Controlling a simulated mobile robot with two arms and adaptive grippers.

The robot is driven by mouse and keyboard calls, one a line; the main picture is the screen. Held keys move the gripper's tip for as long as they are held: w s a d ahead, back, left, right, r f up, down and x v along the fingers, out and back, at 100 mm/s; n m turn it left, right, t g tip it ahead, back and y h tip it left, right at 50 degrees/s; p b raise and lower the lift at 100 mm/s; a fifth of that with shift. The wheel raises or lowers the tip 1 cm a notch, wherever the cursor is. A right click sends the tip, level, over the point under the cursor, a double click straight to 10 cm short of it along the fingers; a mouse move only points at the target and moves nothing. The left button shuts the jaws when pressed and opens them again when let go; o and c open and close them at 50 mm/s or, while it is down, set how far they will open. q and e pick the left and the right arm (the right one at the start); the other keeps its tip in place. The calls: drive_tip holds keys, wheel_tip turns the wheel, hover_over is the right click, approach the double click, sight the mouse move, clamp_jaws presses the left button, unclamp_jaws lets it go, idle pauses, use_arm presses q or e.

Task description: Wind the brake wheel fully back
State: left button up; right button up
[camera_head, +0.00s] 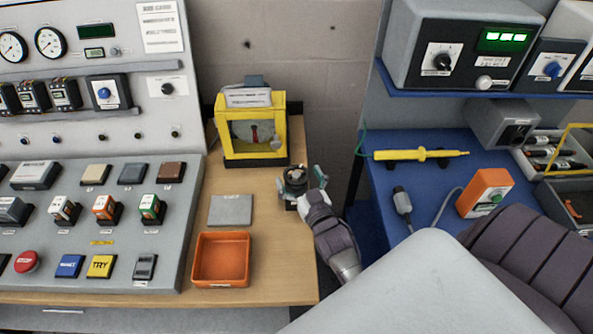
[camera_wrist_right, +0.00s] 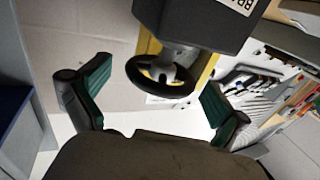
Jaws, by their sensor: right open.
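The brake wheel (camera_wrist_right: 158,78) is a small black handwheel with a grey hub. In the right wrist view it sticks out from a dark housing (camera_wrist_right: 200,22) with a partly cut-off white label. My right gripper (camera_wrist_right: 150,95) is open, with one green-padded finger on each side of the wheel and clear gaps to both. In the head view my right gripper (camera_head: 300,182) is at the right edge of the wooden bench, with the wheel mostly hidden between its fingers. The wheel's turn angle cannot be read. My left gripper is not in view.
A yellow-framed case (camera_head: 228,150) with a dial stands behind and left of the gripper. A grey plate (camera_head: 231,210) and an orange tray (camera_head: 220,283) lie to the left. A blue bench (camera_head: 385,205) with a yellow tool (camera_head: 415,155) is across a gap to the right.

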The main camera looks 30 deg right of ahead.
drive_tip(key=shift+w+d, duration=0.1)
drive_tip(key=shift+w, duration=0.45)
drive_tip(key=c, duration=1.2)
drive_tip(key=shift+r+n+y+p, duration=0.2)
drive_tip(key=shift+n+y+p, duration=0.15)
drive_tip(key=shift+n+y, duration=0.2)
drive_tip(key=shift+d+n+y, duration=0.1)
drive_tip(key=shift+n+y, duration=0.15)
drive_tip(key=shift+y, duration=0.3)
drive_tip(key=shift+f+n+y, duration=0.1)
drive_tip(key=shift+n+y, duration=0.5)
drive_tip(key=shift+y, duration=0.5)
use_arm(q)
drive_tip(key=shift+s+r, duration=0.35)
use_arm(e)
drive_tip(key=shift+n+y, duration=0.8)
drive_tip(key=shift+y, duration=0.4)
